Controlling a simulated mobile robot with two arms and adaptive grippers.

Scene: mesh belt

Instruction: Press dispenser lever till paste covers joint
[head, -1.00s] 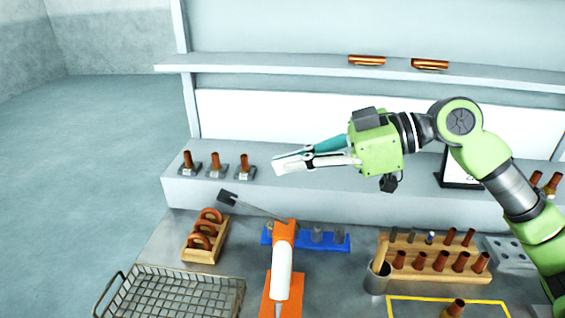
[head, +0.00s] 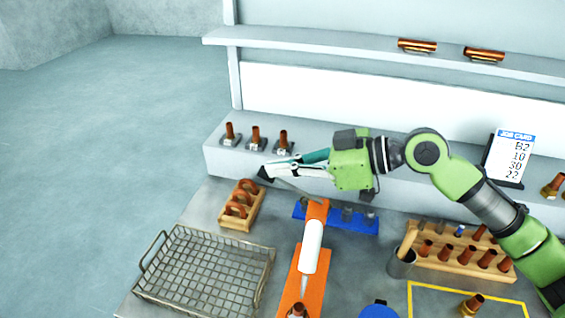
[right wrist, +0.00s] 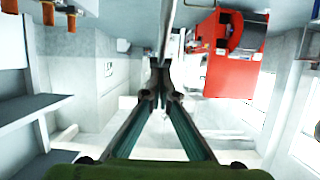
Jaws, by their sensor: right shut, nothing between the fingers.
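The dispenser has an orange head (head: 317,211), a white cartridge (head: 312,246) and a thin nozzle (head: 304,284) pointing down at a copper joint (head: 297,312) at the bottom edge. Its grey lever slants up to the left, ending in a dark pad (head: 264,175). My right gripper (head: 268,170) is shut and empty, its fingertips at the pad; I cannot tell whether they touch. The closed fingers (right wrist: 159,72) also show in the right wrist view. Paste on the joint cannot be made out. My left gripper is not in view.
A wire basket (head: 205,272) and a wooden rack of copper rings (head: 240,218) lie left of the dispenser. A blue holder (head: 355,223) stands behind it. A cup (head: 400,265) and a wooden fitting rack (head: 455,262) are to the right. A job card (head: 508,158) stands on the ledge.

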